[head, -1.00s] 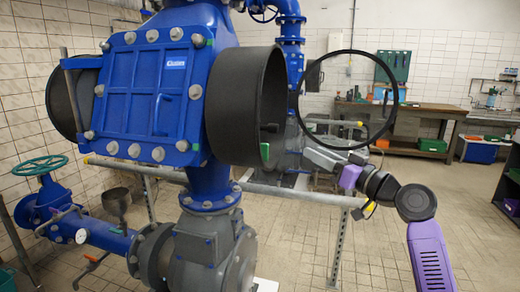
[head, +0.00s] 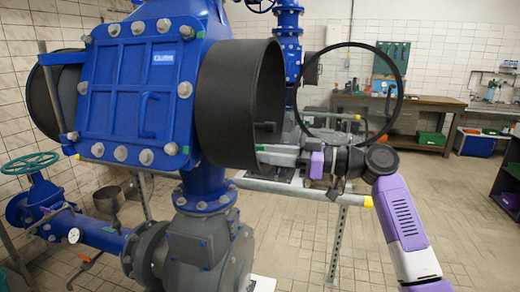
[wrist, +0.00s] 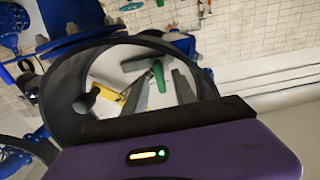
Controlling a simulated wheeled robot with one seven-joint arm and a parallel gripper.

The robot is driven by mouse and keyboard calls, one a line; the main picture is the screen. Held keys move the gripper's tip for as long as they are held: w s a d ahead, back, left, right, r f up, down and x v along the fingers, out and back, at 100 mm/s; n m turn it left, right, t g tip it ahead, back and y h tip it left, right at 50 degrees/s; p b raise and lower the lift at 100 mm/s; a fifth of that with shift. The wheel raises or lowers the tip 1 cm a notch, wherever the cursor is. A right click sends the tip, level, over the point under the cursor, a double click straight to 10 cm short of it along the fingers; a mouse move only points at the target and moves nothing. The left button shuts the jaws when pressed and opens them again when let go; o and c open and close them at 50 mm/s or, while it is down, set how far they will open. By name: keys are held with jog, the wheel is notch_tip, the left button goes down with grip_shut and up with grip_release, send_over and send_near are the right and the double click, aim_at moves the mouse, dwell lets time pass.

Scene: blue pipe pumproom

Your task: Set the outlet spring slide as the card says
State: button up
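The outlet is a wide black pipe end (head: 222,105) on the right of the blue housing (head: 140,95). A small dark tab (head: 265,127) shows inside its mouth. My gripper (head: 262,153) reaches in at the lower right of the mouth, its fingertips partly hidden by the rim. In the wrist view, a black ring (wrist: 52,105) surrounds my grey fingers (wrist: 158,88), which stand apart. A green piece (wrist: 158,76) shows between their tips, and a yellow piece (wrist: 106,95) lies to the left. I cannot tell whether the fingers touch either. No card is readable.
A thin black hoop (head: 400,90) hangs right of the outlet, above my arm. A grey rail with yellow ends (head: 300,191) runs below. A green handwheel valve (head: 30,163) is at left.

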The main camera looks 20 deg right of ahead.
jog(key=shift+x, duration=1.2)
grip_shut()
dwell(0.6)
